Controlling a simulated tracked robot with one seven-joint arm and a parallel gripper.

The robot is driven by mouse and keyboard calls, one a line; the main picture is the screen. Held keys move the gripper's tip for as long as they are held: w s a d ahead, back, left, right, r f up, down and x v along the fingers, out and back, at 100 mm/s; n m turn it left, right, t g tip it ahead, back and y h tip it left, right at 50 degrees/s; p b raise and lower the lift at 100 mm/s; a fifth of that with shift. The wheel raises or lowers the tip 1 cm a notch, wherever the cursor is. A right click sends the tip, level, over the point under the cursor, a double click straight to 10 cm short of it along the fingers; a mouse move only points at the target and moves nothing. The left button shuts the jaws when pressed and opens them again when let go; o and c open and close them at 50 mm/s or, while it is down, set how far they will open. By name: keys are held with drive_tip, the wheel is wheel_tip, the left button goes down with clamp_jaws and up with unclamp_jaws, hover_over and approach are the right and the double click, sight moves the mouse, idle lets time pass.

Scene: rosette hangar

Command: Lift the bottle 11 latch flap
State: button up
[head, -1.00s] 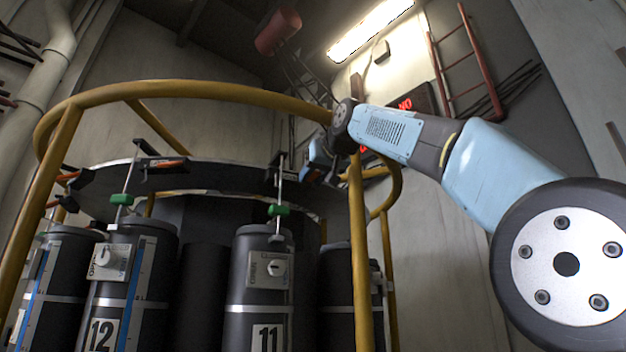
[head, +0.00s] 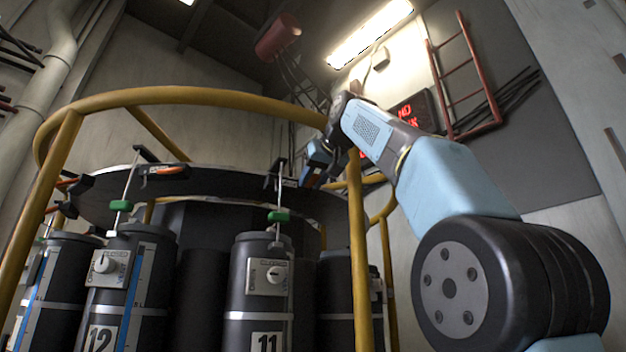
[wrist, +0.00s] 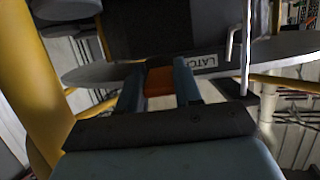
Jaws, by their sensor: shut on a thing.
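Bottle 11 (head: 236,308) is a dark grey cylinder with a "11" label, hanging under the rosette's round plate (head: 215,182). A rod with a green piece (head: 278,216) rises from its top to the plate. My gripper (head: 306,180) is at the plate's rim, up and right of bottle 11; its fingertips are hard to see there. In the wrist view, its two blue fingers (wrist: 159,88) are shut on the orange latch flap (wrist: 159,80), beside a label reading "LATCH" (wrist: 197,62). The flap's far end is hidden.
A yellow rail ring (head: 200,97) circles the rosette, and its upright post (head: 358,255) stands close to my forearm. Bottle 12 (head: 130,300) hangs to the left with another orange flap (head: 167,170) above it. A bent metal rod (wrist: 246,45) is right of my fingers.

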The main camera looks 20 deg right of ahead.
drive_tip(key=o, duration=1.1)
drive_tip(key=shift+c, duration=0.2)
drive_tip(key=v, duration=1.3)
drive_tip(key=shift+s, duration=0.3)
